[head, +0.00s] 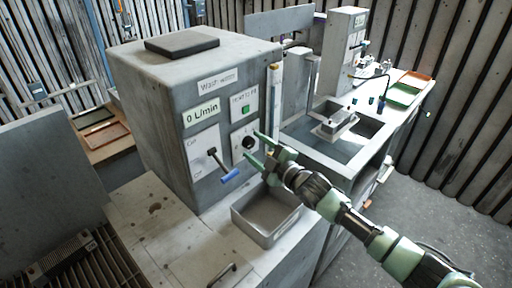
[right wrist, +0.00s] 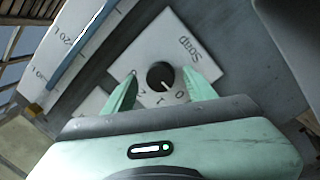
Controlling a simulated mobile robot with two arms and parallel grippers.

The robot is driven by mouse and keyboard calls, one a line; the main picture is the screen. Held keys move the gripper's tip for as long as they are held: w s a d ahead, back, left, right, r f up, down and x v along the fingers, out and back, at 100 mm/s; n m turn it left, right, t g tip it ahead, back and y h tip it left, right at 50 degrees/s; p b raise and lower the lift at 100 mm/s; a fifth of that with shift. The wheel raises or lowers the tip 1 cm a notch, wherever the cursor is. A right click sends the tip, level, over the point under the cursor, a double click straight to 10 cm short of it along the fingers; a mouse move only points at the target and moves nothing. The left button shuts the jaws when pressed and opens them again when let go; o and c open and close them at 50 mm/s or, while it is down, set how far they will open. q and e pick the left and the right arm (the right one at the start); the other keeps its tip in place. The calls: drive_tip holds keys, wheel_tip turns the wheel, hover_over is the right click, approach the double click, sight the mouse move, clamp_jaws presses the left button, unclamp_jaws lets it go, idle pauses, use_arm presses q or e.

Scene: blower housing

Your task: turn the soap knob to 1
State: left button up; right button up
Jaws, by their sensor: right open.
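The soap knob (right wrist: 159,74) is a round black dial on a white plate (right wrist: 180,36) marked "Soap", seen in the right wrist view. Its white pointer line points to the lower right, toward the 0. The 1 is printed beside the 0, along the dial's lower edge. In the head view the knob (head: 250,143) is on the front of the grey cabinet. My right gripper (head: 257,147) is open, with one green finger on each side of the knob. I see no clear contact between fingers and knob. My left gripper is not in view.
A lever with a blue handle (head: 230,175) sticks out left of the knob. A display (head: 201,112) reading "0 L/min" and a green button (head: 246,109) are above. A grey basin (head: 264,236) is below my right gripper.

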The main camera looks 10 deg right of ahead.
clamp_jaws()
drive_tip(key=shift+m, duration=0.4)
drive_tip(key=m+p, duration=0.1)
drive_tip(key=m, duration=0.2)
drive_tip(key=shift+m, duration=0.3)
drive_tip(key=shift+m+g, duration=0.5)
drive_tip(key=shift+m, duration=1.6)
unclamp_jaws()
